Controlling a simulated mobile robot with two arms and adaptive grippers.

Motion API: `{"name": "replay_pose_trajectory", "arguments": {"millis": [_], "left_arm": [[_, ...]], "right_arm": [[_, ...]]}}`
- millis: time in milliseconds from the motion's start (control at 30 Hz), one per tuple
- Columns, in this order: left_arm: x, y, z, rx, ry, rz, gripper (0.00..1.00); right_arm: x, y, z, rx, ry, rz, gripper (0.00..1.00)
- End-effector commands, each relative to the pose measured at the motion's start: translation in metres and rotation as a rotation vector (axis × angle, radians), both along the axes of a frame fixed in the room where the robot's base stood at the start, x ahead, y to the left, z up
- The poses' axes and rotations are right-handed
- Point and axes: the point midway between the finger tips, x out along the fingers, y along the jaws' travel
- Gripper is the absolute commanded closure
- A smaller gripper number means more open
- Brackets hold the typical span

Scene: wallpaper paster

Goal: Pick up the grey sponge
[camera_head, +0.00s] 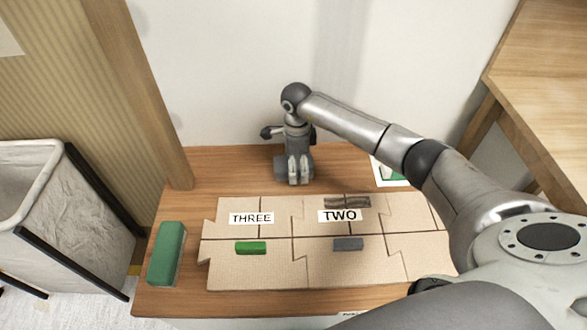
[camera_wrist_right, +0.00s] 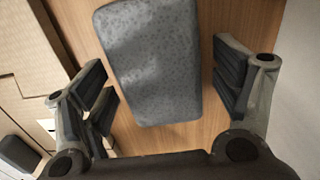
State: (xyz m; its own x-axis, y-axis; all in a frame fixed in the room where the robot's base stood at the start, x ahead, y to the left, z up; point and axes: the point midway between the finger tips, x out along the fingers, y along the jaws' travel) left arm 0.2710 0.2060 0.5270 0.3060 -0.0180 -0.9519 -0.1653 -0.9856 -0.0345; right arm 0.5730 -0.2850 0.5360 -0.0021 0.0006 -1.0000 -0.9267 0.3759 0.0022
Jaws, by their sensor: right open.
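The grey sponge (camera_wrist_right: 150,60) is a speckled grey block with rounded edges, lying on the wooden table in the right wrist view. My right gripper (camera_wrist_right: 168,92) is open, with one finger pair on each side of the sponge and visible gaps between. In the head view the right gripper (camera_head: 294,180) points down at the back of the table, behind the puzzle mat. The sponge cannot be made out clearly there, as the gripper covers that spot. My left gripper is not in view.
A cardboard puzzle mat (camera_head: 275,272) with THREE and TWO labels holds a small green block (camera_head: 250,248) and a small grey block (camera_head: 348,244). A large green block (camera_head: 166,253) lies at the table's left edge. A wall stands close behind the gripper; a bin (camera_head: 50,230) stands left.

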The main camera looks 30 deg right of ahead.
Motion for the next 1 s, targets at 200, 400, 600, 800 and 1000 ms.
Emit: {"name": "replay_pose_trajectory", "arguments": {"millis": [200, 400, 600, 800, 1000], "left_arm": [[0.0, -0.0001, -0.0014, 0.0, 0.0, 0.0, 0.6], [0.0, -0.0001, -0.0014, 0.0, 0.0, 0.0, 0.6], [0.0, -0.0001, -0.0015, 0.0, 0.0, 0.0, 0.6], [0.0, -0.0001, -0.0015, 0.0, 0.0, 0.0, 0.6], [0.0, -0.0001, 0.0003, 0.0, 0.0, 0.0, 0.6]], "right_arm": [[0.0007, -0.0003, -0.0058, 0.0, -0.003, 0.0, 0.16], [0.0006, -0.0004, -0.0057, -0.001, -0.002, 0.0, 0.35], [0.0006, -0.0004, -0.0057, -0.001, -0.002, 0.0, 0.61], [0.0006, -0.0004, -0.0056, -0.001, -0.002, 0.0, 0.62], [0.0009, -0.0006, 0.0011, 0.0, -0.002, 0.0, 0.62]]}}
